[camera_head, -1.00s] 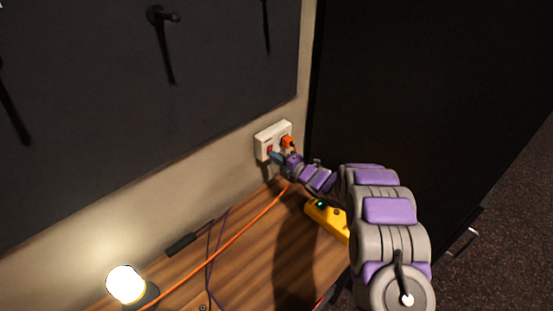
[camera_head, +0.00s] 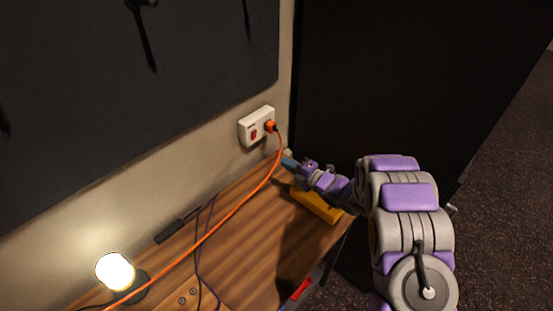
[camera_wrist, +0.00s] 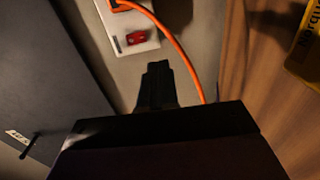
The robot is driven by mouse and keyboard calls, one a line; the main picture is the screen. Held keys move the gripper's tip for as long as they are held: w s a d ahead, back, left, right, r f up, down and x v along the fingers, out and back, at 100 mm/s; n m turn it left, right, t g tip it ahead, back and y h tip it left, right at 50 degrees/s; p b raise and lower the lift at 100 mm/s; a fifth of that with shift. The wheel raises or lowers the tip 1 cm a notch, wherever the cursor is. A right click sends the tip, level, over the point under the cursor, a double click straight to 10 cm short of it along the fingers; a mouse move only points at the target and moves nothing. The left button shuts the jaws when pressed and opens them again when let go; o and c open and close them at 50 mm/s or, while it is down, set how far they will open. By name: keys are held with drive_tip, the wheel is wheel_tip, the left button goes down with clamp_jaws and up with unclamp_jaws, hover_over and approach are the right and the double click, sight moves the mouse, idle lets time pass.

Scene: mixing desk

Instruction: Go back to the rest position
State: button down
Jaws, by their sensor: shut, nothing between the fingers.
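My gripper (camera_head: 287,160) is in front of the wall, to the lower right of a white socket box, above the desk's back right corner. In the wrist view my gripper (camera_wrist: 158,84) shows as dark fingers pressed together with nothing between them. The white socket box (camera_head: 250,131) has a red switch (camera_head: 254,134) and an orange plug (camera_head: 271,126) seated in it. The orange cable (camera_head: 236,208) runs from the plug across the desk. The red switch (camera_wrist: 136,37) and the orange cable (camera_wrist: 178,45) also show in the wrist view, apart from the fingers.
A yellow box (camera_head: 317,204) lies on the wooden desk (camera_head: 262,235) below my arm. A lit lamp (camera_head: 115,271) and a black-handled tool (camera_head: 176,229) are at the left. A tall black panel (camera_head: 370,80) stands right of the desk. Dark floor (camera_head: 510,180) is clear at the right.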

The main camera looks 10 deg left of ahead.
drive_tip(key=w+d+r+m+t+h, duration=0.1)
drive_tip(key=w+d+r+m+h, duration=0.2)
drive_tip(key=d, duration=0.5)
drive_tip(key=w+d+r+m+t+h, duration=0.1)
drive_tip(key=d+r+m+t+h, duration=0.1)
drive_tip(key=d+r+m+h, duration=0.45)
drive_tip(key=s+d+r+m+g+h, duration=0.4)
drive_tip(key=s+d+m+h, duration=0.4)
drive_tip(key=s+d, duration=0.6)
drive_tip(key=s+d+r+m+g, duration=0.15)
drive_tip(key=s+m, duration=0.25)
drive_tip(key=s, duration=0.5)
drive_tip(key=s+d+m+g, duration=0.2)
drive_tip(key=s+d+m, duration=0.1)
drive_tip(key=s, duration=0.5)
drive_tip(key=s+a+m+g+y, duration=0.1)
drive_tip(key=s+a+m+g, duration=0.1)
drive_tip(key=s, duration=0.9)
drive_tip(key=s+a+r+m+g+y, duration=0.1)
drive_tip(key=s+a+m+g+y, duration=0.1)
drive_tip(key=s, duration=0.9)
drive_tip(key=a+m+g, duration=0.1)
drive_tip(key=a, duration=0.1)
drive_tip(key=shift+s+a+g, duration=0.3)
drive_tip(key=shift+a+g, duration=0.05)
drive_tip(key=shift+a, duration=0.05)
